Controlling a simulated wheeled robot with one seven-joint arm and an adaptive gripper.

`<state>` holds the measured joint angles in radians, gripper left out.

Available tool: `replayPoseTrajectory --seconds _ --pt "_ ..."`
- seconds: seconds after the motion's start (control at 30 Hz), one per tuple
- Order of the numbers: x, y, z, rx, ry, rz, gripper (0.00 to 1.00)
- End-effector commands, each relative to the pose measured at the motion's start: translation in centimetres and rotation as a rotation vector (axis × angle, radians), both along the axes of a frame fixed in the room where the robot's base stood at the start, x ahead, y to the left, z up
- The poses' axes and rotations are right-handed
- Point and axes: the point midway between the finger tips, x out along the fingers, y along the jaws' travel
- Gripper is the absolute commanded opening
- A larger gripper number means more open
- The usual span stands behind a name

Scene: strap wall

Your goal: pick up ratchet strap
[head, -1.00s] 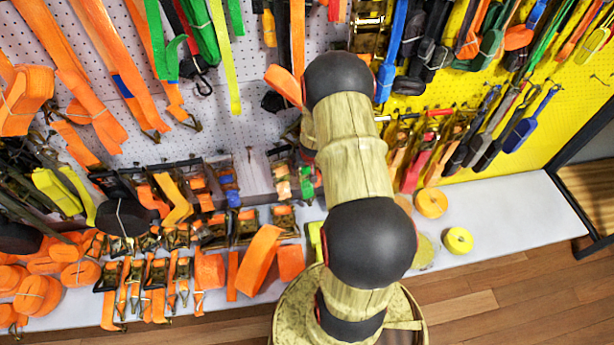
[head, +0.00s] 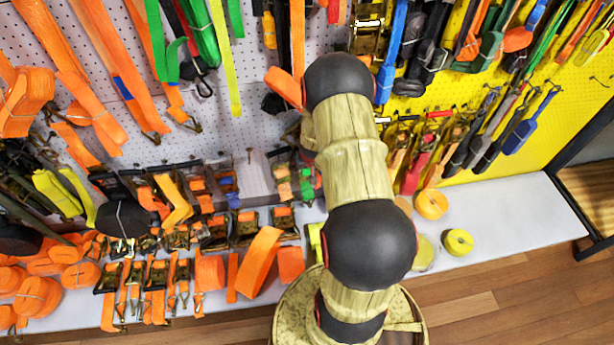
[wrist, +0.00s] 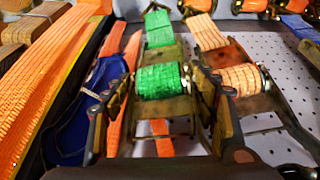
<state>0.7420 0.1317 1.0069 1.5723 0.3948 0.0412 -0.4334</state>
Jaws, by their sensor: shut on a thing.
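A ratchet strap with green webbing (wrist: 160,80) and a metal ratchet body sits between the two fingers of my gripper (wrist: 158,95) in the wrist view. The fingers are on either side of its frame, shut on it. Its green webbing also shows in the head view (head: 307,184), just left of my arm. A second ratchet strap with peach webbing (wrist: 238,78) lies close along the right finger. In the head view my arm hides the gripper.
Orange straps (wrist: 55,75) and a blue strap (wrist: 78,118) lie close left of the gripper. White pegboard (wrist: 285,55) is to the right. Yellow tape rolls (head: 458,242) stand there.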

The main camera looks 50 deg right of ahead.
Motion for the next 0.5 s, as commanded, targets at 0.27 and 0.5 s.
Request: replayPoseTrajectory --seconds 0.27,0.5 --pt "-0.03 0.02 -0.04 0.001 0.001 0.000 0.00" --pt "0.12 -0.13 0.17 -0.003 -0.002 0.000 0.00"
